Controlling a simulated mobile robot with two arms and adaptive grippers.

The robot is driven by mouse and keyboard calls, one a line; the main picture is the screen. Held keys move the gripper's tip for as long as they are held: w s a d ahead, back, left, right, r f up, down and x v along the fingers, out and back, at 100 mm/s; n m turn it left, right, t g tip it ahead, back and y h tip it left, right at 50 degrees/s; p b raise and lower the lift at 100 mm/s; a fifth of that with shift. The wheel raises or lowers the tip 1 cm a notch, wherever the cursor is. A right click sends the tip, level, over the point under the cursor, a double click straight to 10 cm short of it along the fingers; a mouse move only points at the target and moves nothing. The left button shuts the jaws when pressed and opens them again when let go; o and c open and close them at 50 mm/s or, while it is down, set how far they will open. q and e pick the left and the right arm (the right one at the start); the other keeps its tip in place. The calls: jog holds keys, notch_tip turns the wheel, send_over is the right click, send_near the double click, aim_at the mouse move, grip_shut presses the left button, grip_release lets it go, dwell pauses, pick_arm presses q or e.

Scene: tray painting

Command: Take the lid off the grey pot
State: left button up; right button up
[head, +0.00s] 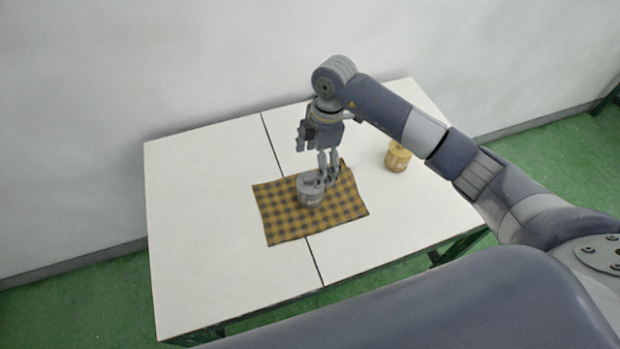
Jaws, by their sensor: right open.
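The grey pot (309,194) stands upright on a yellow and dark checked mat (281,226). Its lid looks to be on top, partly hidden by my gripper's fingers. My right gripper (327,178) points down with its fingers open, right at the top of the pot and slightly to its right and behind. I cannot tell whether a finger touches the lid. My left gripper is not in view.
A yellow pot (397,157) stands on the white table (200,220) to the right, close below my right arm. The left half of the table is clear. A dark seam crosses the table, and a pale wall stands behind it.

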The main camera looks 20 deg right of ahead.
aim_at(311, 177)
jog(key=shift+a+f, duration=0.1)
jog(key=shift+f, duration=0.25)
jog(key=shift+w+f+p, duration=0.1)
jog(key=shift+f+p, duration=0.2)
jog(key=shift+f, duration=0.05)
jog(key=f, duration=0.1)
jog(key=f+p, duration=0.1)
jog(key=f, duration=0.2)
jog(key=shift+a+f, duration=0.1)
jog(key=shift+a, duration=0.25)
jog(key=shift+f, duration=0.15)
jog(key=shift+c, duration=0.3)
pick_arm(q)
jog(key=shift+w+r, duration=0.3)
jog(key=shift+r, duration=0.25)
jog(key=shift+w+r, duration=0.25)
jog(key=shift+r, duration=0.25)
pick_arm(e)
jog(key=c, duration=0.9)
